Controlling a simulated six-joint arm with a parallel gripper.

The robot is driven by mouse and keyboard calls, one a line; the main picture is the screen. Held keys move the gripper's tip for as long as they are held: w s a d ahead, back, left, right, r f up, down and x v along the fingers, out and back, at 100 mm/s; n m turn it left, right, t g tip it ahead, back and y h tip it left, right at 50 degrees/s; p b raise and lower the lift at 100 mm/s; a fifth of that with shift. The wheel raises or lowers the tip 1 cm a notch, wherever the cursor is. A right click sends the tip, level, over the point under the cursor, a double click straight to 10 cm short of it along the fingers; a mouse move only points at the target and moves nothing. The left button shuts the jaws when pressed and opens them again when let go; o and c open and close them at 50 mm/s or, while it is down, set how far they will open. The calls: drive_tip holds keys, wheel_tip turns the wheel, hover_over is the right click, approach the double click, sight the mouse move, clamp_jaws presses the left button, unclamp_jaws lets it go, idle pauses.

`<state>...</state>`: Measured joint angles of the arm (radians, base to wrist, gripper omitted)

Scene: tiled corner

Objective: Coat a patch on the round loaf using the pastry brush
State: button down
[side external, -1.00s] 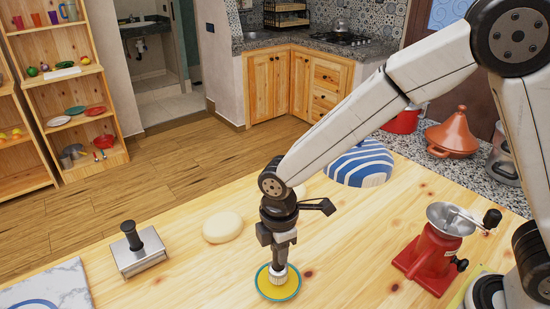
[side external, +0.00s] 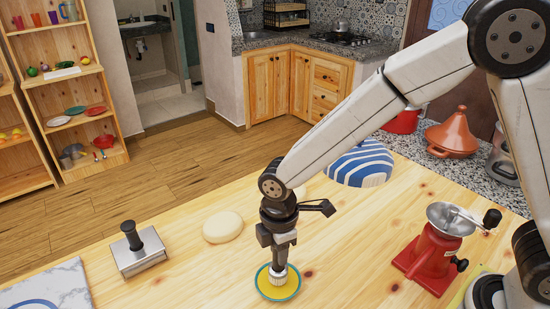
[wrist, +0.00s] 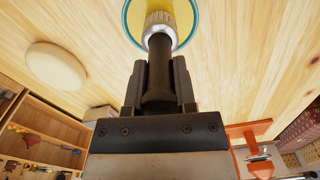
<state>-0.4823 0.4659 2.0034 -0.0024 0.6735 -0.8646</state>
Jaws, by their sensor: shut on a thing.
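My gripper (side external: 277,241) points down over the table and is shut on the dark handle of the pastry brush (side external: 279,276). In the wrist view the brush (wrist: 158,50) runs between the two fingers (wrist: 160,85), with its pale ferrule away from me. The brush's lower end is at a yellow dish with a teal rim (side external: 262,285); the bristles are hard to make out, and I cannot tell how deep they sit. The round loaf (side external: 222,227), pale and smooth, lies on the table left of my gripper. It also shows in the wrist view (wrist: 56,66).
A metal block with a black handle (side external: 138,252) stands left of the loaf. A marble board (side external: 65,284) is at the far left. A blue-striped domed thing (side external: 361,163) is behind my arm, and a red grinder (side external: 433,258) stands at right. Table between loaf and dish is clear.

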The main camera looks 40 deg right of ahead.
drive_tip(key=shift+f, duration=0.55)
idle(1.7)
drive_tip(key=shift+r, duration=3.6)
drive_tip(key=w+d+f+m, duration=0.1)
drive_tip(key=d+f+m, duration=0.2)
drive_tip(key=d+m, duration=0.4)
drive_tip(key=w+d+f+m, duration=0.2)
drive_tip(key=d+m, duration=0.6)
drive_tip(key=d, duration=0.3)
drive_tip(key=shift+w+d+f, duration=0.2)
drive_tip(key=shift+d+f, duration=0.2)
drive_tip(key=shift+w, duration=0.1)
